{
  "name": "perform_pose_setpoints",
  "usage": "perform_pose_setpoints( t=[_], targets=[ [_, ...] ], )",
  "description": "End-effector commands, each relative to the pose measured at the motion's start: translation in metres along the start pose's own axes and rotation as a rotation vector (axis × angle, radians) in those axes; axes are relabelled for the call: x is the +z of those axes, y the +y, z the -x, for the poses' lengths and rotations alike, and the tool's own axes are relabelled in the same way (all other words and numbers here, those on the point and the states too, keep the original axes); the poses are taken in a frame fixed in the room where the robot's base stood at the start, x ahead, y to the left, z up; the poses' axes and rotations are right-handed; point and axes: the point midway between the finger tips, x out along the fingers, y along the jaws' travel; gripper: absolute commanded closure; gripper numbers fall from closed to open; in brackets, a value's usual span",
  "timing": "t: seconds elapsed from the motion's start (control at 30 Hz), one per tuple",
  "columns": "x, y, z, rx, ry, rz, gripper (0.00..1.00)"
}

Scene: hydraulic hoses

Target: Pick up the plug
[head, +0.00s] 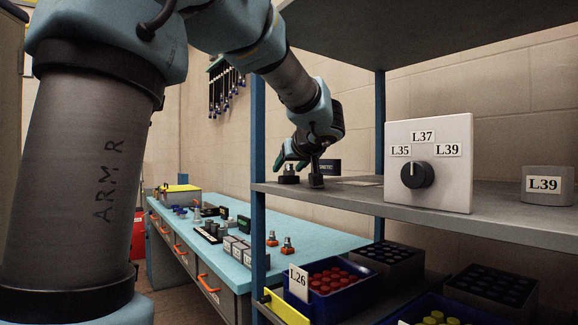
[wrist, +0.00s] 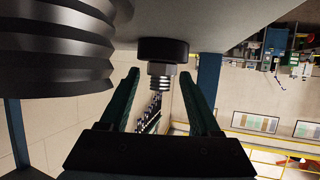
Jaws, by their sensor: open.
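The plug (wrist: 161,52), a silver threaded fitting on a round black base, stands on the shelf in the wrist view, where the shelf shows at the top. It also appears in the head view (head: 289,179) near the shelf's left end. My gripper (wrist: 160,80) is open, with one green finger on each side of the plug's threaded end. I cannot tell whether either finger touches it. In the head view my gripper (head: 290,163) reaches down over the plug and partly hides it.
A second black-based piece (head: 316,181) stands just right of the plug. A large black threaded part (wrist: 55,45) is close on the left in the wrist view. A selector box (head: 455,150) and an L39 block (head: 548,186) stand farther right on the shelf (head: 365,200). A blue post (head: 258,130) is left.

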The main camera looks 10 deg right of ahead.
Motion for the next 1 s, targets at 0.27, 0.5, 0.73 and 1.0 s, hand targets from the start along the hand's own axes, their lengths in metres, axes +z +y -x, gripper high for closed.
perform_pose_setpoints(
  t=[0.27,0.5,0.73,1.0],
  targets=[
    [0.0006,0.0,-0.0032,0.0,0.0,0.0,0.38],
    [0.0005,0.0001,-0.0029,0.0,0.0,0.0,0.65],
    [0.0005,0.0,-0.0028,0.0,0.0,0.0,0.91],
    [0.0004,0.0001,-0.0028,0.0,0.0,0.0,1.0]
  ],
)
